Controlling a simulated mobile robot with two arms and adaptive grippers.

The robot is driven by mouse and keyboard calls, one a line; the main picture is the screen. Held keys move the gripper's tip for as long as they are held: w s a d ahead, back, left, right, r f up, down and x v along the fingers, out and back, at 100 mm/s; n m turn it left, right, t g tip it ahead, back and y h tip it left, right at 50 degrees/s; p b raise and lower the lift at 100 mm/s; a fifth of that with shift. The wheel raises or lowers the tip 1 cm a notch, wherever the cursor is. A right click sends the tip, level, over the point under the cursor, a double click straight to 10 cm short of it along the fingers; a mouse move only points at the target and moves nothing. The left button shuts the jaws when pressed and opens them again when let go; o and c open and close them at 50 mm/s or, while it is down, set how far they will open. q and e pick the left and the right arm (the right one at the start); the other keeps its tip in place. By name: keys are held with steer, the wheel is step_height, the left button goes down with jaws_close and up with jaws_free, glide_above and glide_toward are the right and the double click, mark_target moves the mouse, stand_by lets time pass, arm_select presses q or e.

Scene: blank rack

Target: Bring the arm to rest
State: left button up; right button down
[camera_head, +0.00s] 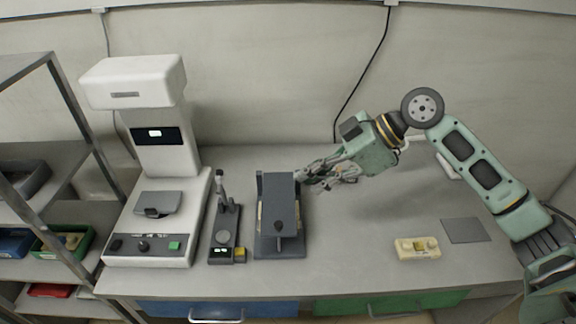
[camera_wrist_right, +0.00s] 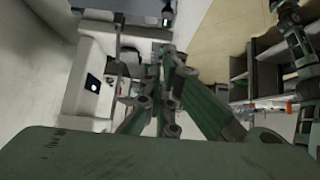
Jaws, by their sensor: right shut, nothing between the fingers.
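My right arm comes in from the right in the head view. Its gripper (camera_head: 318,178) is shut and empty, pointing left beside the upper right of the dark grey fixture (camera_head: 279,205). Whether it touches the fixture I cannot tell. In the right wrist view the gripper's linkage and fingers (camera_wrist_right: 168,100) fill the middle, close together, with nothing seen between them. My left gripper does not show in the head view.
A tall white machine (camera_head: 140,115) stands at the left of the grey bench (camera_head: 345,270). A small black stand (camera_head: 224,225) is between it and the fixture. A cream block (camera_head: 417,248) and a dark square plate (camera_head: 464,230) lie at the right. A rack (camera_head: 75,100) with bins stands far left.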

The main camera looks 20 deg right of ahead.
steer(key=s+a+f+m+h, duration=0.1)
steer(key=s+a+f, duration=0.1)
steer(key=f, duration=0.4)
steer(key=s+a+f+m+h, duration=0.1)
steer(key=s+a+f+m, duration=0.1)
steer(key=s+f, duration=0.3)
steer(key=s+a+f+m+h, duration=0.1)
steer(key=s+a+f, duration=0.1)
steer(key=f, duration=0.7)
steer(key=shift+s+a+f+m+h, duration=0.15)
steer(key=shift+s+a+m+h, duration=0.2)
steer(key=shift+s, duration=0.3)
steer(key=s+d+f+m+h, duration=0.2)
steer(key=s+d+f+m, duration=0.15)
steer(key=s, duration=0.25)
steer(key=s+d+f+m+h, duration=0.2)
steer(key=s+d+m+h, duration=0.1)
steer(key=s+m, duration=0.3)
steer(key=s+f+n, duration=0.1)
steer(key=s+f, duration=0.1)
steer(key=f, duration=1.2)
steer(key=s+f, duration=0.2)
steer(key=f, duration=1.2)
steer(key=s+d+f+g, duration=0.2)
steer(key=s+d+f, duration=0.1)
steer(key=s+f, duration=1.1)
steer(key=shift+s+n, duration=0.3)
steer(key=shift+s, duration=0.65)
